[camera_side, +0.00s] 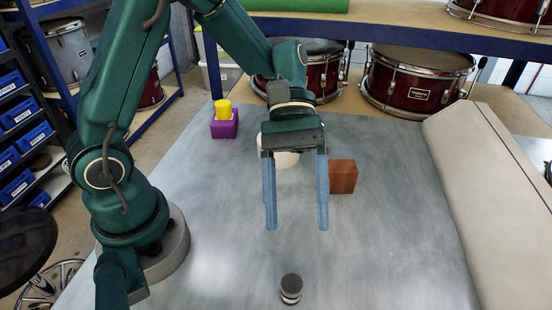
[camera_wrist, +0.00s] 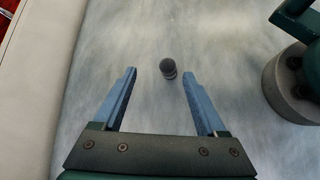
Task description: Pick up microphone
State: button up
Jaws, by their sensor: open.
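The microphone (camera_side: 291,289) stands on the grey bench top near the front edge in the side view. It is short, with a dark rounded head and a lighter band below it. It also shows in the wrist view (camera_wrist: 168,68), beyond the fingertips and between their lines. My gripper (camera_side: 297,228) is open and empty, with its two blue fingers pointing down above the bench, farther back than the microphone. In the wrist view its fingers (camera_wrist: 158,72) are spread wide apart and do not touch the microphone.
A brown block (camera_side: 343,177) is right of my gripper. A white round object (camera_side: 281,158) is partly hidden behind it. A purple block (camera_side: 224,127) with a yellow cylinder (camera_side: 223,109) on top stands at the back left. A beige padded slab (camera_side: 490,190) lies along the right. Bench around the microphone is clear.

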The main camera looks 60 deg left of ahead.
aim_at(291, 275)
jog(key=f+n+h, duration=0.1)
jog(key=f, duration=0.1)
jog(key=f+n+g+h, duration=0.1)
jog(key=f, duration=0.2)
jog(key=d+f+n+g, duration=0.1)
jog(key=f, duration=0.1)
jog(key=shift+s+f+h, duration=0.15)
jog(key=shift+s+h, duration=0.15)
jog(key=shift+h, duration=0.1)
jog(key=shift+s+f+n+g, duration=0.25)
jog(key=shift+n+g, duration=0.05)
jog(key=shift+x, duration=2.65)
grip_shut()
